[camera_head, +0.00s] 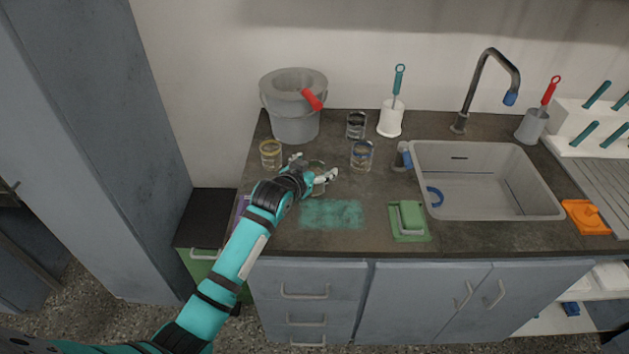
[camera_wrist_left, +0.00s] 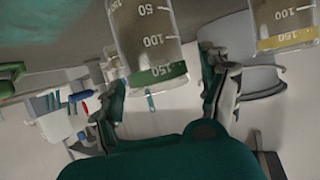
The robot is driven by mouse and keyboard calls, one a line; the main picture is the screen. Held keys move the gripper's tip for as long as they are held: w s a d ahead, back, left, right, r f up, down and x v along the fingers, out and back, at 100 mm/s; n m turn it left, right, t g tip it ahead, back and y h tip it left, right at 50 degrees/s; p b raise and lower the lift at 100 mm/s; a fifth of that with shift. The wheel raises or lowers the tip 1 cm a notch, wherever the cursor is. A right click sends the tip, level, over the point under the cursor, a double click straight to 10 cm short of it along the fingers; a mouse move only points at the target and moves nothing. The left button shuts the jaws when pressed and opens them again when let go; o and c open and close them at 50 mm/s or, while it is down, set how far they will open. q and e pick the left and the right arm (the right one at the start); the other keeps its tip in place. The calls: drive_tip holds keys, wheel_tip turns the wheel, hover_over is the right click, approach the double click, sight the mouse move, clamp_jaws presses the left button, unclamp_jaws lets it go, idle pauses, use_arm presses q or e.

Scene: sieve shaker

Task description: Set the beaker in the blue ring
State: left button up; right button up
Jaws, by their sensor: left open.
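My left gripper (camera_head: 316,167) is open over the counter, with its two fingers on either side of a clear beaker (camera_head: 318,186) that the gripper partly hides. In the left wrist view this beaker (camera_wrist_left: 147,35) has a green band and stands between the spread fingers (camera_wrist_left: 162,68); contact cannot be told. A yellow-banded beaker (camera_head: 271,154) is to the left and also shows in the wrist view (camera_wrist_left: 284,22). A blue-banded beaker (camera_head: 361,155) and a dark-banded beaker (camera_head: 356,125) stand to the right and behind. My right gripper is out of view.
A grey bucket (camera_head: 290,122) with a red handle stands behind. A white brush holder (camera_head: 391,119), the sink (camera_head: 490,188) with its tap, and a green sponge on a tray (camera_head: 410,218) are to the right. A teal patch (camera_head: 332,214) marks clear counter in front.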

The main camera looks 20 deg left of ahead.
use_arm(q)
drive_tip(key=c, duration=1.4)
drive_tip(key=shift+o, duration=0.2)
drive_tip(key=shift+r, duration=0.1)
